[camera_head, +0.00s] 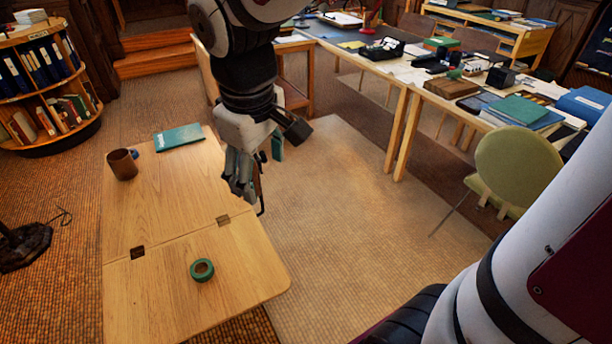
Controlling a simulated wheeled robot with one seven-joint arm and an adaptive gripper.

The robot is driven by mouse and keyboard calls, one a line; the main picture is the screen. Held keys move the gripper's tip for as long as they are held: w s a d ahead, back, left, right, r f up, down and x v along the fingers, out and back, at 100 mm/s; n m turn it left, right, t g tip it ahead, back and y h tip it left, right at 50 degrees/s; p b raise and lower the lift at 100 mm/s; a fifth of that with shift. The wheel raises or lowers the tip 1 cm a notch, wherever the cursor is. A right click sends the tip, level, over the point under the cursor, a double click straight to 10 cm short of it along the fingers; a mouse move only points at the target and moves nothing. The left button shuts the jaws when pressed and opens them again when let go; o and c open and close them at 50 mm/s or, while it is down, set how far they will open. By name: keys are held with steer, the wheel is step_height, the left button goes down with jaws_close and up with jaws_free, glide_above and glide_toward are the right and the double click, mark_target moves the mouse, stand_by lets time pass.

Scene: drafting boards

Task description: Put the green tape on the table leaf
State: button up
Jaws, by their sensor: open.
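The green tape (203,278) is a ring lying flat on the near, hinged section of the wooden table, the table leaf (145,305). It rests a little in front of the seam, with bare wood around it. My gripper (248,194) is open and hangs pointing down, up and to the right of the tape in the picture. It is apart from the tape, over the right edge of the table's far section (170,205) as seen here. Nothing shows between its fingers.
A brown mug (123,165) and a teal book (179,138) sit on the far section. A green chair (517,165) and cluttered desks stand right; a round bookshelf (45,85) stands left. Carpet right of the table is clear.

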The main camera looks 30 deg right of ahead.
steer(key=s+d+r+m, duration=0.1)
steer(key=s+d+m, duration=0.1)
steer(key=s, duration=0.5)
steer(key=s+d+r+m+t+y, duration=0.1)
steer(key=s+r+m, duration=0.1)
steer(key=s, duration=0.6)
steer(key=shift+d+m, duration=0.4)
steer(key=shift+m, duration=0.4)
steer(key=shift+s+r, duration=0.1)
steer(key=shift+r, duration=0.05)
steer(key=shift+r+t+p, duration=0.5)
steer(key=shift+r+p, duration=0.5)
steer(key=shift+r, duration=0.2)
